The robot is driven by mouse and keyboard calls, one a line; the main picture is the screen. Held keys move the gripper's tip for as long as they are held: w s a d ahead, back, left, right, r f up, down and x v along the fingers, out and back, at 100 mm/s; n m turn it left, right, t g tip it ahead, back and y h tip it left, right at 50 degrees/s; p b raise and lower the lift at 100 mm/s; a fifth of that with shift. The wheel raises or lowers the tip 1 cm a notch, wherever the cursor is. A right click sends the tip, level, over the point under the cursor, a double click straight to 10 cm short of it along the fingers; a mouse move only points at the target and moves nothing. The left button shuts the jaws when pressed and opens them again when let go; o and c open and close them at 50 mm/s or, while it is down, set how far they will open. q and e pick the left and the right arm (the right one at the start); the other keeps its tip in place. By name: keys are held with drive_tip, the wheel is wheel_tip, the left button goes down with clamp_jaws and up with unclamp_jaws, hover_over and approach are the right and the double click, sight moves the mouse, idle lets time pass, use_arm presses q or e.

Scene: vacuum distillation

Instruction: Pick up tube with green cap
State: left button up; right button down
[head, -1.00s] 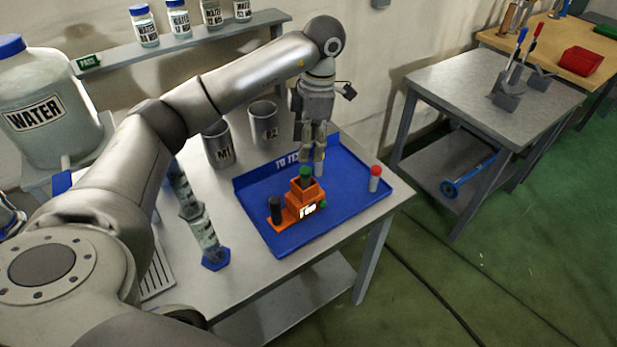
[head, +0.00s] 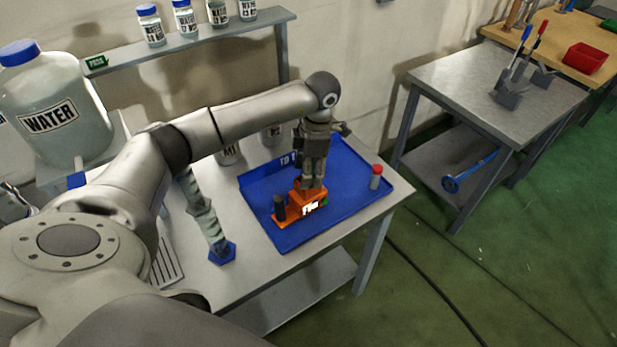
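My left gripper (head: 313,185) points straight down at the orange holder (head: 291,214) on the blue tray. Its fingers hide the green-capped tube that stood in this holder, so I cannot tell whether they are open around it or shut on it. A small green part (head: 325,201) shows at the holder's right side. A black-topped tube (head: 279,206) stands at the holder's left end. A red-capped tube (head: 376,177) stands apart on the right of the tray. My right gripper is not in view.
The blue tray (head: 345,205) lies on a grey table (head: 253,272). A blue-based glass column (head: 222,252) stands left of the tray. A large water jug (head: 50,105) and a shelf of bottles are at the back left.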

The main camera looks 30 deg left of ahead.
use_arm(q)
drive_tip(key=shift+c, duration=1.1)
drive_tip(key=c, duration=0.9)
drive_tip(key=shift+o, duration=0.2)
